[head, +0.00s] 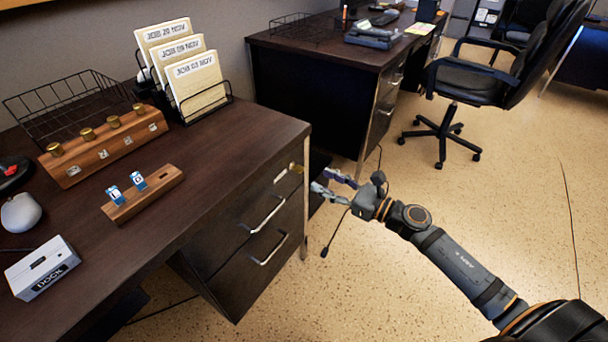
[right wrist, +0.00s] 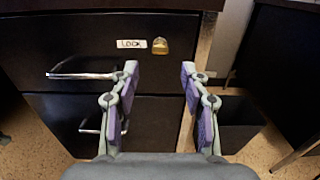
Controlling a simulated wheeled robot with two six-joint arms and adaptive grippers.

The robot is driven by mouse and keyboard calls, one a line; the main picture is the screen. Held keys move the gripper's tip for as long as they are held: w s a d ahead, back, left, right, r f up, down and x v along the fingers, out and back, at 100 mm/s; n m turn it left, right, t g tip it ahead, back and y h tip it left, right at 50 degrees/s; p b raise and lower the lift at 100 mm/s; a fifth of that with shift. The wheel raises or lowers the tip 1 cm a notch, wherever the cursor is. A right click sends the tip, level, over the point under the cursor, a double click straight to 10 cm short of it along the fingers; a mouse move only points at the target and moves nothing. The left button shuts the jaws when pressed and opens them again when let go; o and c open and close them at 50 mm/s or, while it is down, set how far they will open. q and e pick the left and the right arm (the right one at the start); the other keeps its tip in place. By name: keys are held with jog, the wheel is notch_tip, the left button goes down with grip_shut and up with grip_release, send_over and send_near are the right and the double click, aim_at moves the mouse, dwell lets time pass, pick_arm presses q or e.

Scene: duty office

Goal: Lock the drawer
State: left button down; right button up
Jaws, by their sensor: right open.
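The dark upper drawer (head: 240,222) is in the right end of the near desk and looks closed, with a silver bar handle (head: 263,214). A small brass lock (right wrist: 160,46) sits at its upper right, beside a white "LOCK" label (right wrist: 131,44). The lock also shows small in the head view (head: 292,167). My right gripper (head: 330,188) is open and empty, in front of the drawer and apart from it. In the right wrist view its two purple-padded fingers (right wrist: 160,78) point at the drawer front, just below the lock. My left gripper is not in view.
A lower drawer (head: 285,258) with a handle is below. On the desk are a folder rack (head: 205,100), a wooden block with brass knobs (head: 105,145), a small wooden stand (head: 143,193) and a white dock box (head: 42,267).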

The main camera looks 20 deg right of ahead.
jog(key=x, duration=0.7)
jog(key=shift+p, duration=0.3)
jog(key=shift+w+a, duration=0.1)
jog(key=shift+w, duration=0.05)
grip_shut()
